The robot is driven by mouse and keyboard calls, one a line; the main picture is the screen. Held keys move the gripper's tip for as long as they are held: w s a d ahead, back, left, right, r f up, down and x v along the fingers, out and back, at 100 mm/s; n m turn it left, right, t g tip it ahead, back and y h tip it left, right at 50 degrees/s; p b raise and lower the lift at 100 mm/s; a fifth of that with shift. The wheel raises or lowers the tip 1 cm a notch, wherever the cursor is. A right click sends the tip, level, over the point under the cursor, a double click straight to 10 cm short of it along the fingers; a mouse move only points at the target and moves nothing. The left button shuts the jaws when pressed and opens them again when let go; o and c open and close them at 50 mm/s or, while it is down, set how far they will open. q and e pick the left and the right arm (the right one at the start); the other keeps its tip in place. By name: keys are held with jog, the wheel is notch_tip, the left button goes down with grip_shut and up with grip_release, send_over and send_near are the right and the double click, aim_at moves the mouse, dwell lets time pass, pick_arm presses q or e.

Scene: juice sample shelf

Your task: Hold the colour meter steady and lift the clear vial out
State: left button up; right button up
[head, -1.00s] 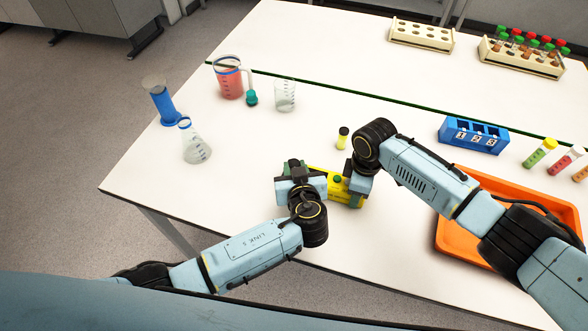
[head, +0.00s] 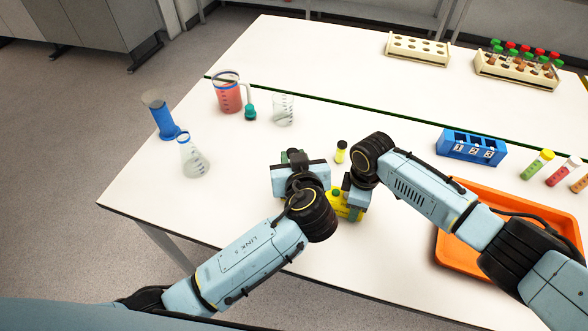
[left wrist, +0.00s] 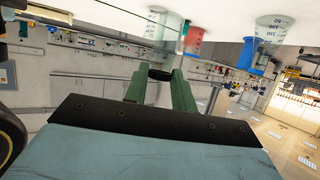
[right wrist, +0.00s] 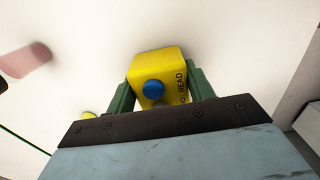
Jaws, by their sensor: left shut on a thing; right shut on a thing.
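The yellow colour meter (head: 347,205) sits on the white table near its front edge. In the right wrist view the meter (right wrist: 158,66) shows a blue button and the word READ. My right gripper (right wrist: 160,95) is shut on it, green fingers on both sides. My left gripper (head: 293,157) is left of the meter and apart from it in the head view. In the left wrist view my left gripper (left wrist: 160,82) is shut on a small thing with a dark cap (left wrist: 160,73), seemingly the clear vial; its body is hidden.
A blue numbered rack (head: 471,147) and an orange tray (head: 447,250) are to the right. A beaker (head: 283,109), red jug (head: 227,95), flask (head: 191,158) and blue cylinder (head: 161,117) stand at left.

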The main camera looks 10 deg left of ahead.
dwell(0.3)
jog(key=o, duration=1.3)
notch_tip(320, 180, up, 12)
